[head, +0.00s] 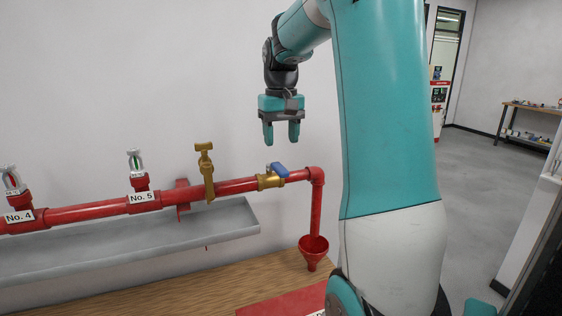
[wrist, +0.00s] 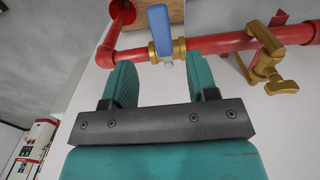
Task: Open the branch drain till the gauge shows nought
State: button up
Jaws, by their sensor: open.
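The drain valve has a brass body (head: 270,181) and a blue lever (head: 278,169), on the red branch pipe (head: 237,186) near its right end. In the wrist view the blue lever (wrist: 160,28) lies across the pipe. My gripper (head: 281,137) is open and empty, pointing down above the valve. In the wrist view my gripper's fingers (wrist: 159,82) are spread, with the lever beyond them and apart from them. No gauge shows in either view.
A brass tap (head: 205,172) stands left of the valve. Sprinkler heads labelled No. 5 (head: 138,172) and No. 4 (head: 13,190) rise from the pipe farther left. A grey trough (head: 150,243) runs below. The pipe turns down at right over a red funnel (head: 313,246).

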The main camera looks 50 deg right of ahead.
aim_at(281, 168)
notch_tip(281, 168, down, 7)
jog(key=shift+f+p, duration=0.2)
jog(key=shift+p, duration=0.4)
grip_shut()
